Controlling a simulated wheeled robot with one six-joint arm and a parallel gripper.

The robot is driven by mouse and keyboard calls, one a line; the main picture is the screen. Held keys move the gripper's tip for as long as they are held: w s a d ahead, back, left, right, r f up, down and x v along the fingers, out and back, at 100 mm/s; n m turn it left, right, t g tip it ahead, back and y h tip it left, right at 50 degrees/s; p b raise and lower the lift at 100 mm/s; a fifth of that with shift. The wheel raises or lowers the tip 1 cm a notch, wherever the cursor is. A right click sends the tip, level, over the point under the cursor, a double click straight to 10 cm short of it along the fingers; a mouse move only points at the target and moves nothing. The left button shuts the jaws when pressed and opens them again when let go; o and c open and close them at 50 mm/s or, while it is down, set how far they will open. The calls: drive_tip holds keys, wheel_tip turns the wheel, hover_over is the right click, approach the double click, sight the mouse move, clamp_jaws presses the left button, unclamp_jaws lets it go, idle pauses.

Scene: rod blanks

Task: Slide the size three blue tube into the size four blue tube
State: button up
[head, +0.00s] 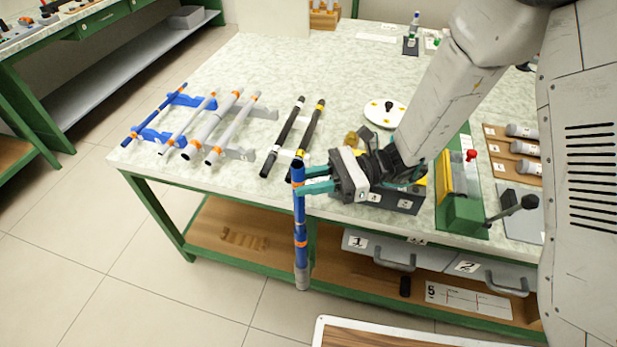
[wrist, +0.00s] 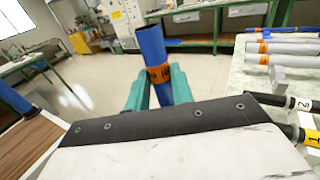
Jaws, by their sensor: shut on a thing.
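My gripper (head: 312,181) is shut on an upright blue tube (head: 299,205) just off the table's front edge. In the wrist view this tube (wrist: 152,45) rises between the fingers (wrist: 158,88), its open top dark and an orange marked band at the fingers. Below the grip, the blue column continues with more orange bands to a grey lower end (head: 302,277). I cannot tell whether it is one tube or two in line. Another blue tube (head: 158,115) with orange bands lies on blue supports at the table's left. The size marks are too small to read surely.
Grey tubes (head: 212,125) with orange bands lie beside the blue one. Two black tubes (head: 283,136) lie nearer my gripper. A green-framed table (head: 235,70) has drawers and a shelf below. A wooden-topped surface (head: 400,338) is at the bottom. Floor left of the held tube is clear.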

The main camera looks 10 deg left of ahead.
drive_tip(key=shift+f, duration=2.1)
drive_tip(key=o, duration=0.9)
drive_tip(key=shift+c, duration=0.2)
drive_tip(key=shift+d, duration=0.1)
drive_tip(key=v, duration=0.7)
drive_tip(key=shift+d, duration=0.15)
drive_tip(key=s+d+r+n+t+h, duration=0.4)
drive_tip(key=s+d+r+n+h, duration=0.2)
drive_tip(key=d, duration=0.8)
drive_tip(key=s+d+r+n+t+h, duration=0.5)
drive_tip(key=s+d+r+h, duration=0.5)
drive_tip(key=d+r, duration=0.4)
drive_tip(key=shift+s+r+n, duration=0.25)
drive_tip(key=shift+r+n, duration=0.3)
drive_tip(key=shift+n, duration=0.35)
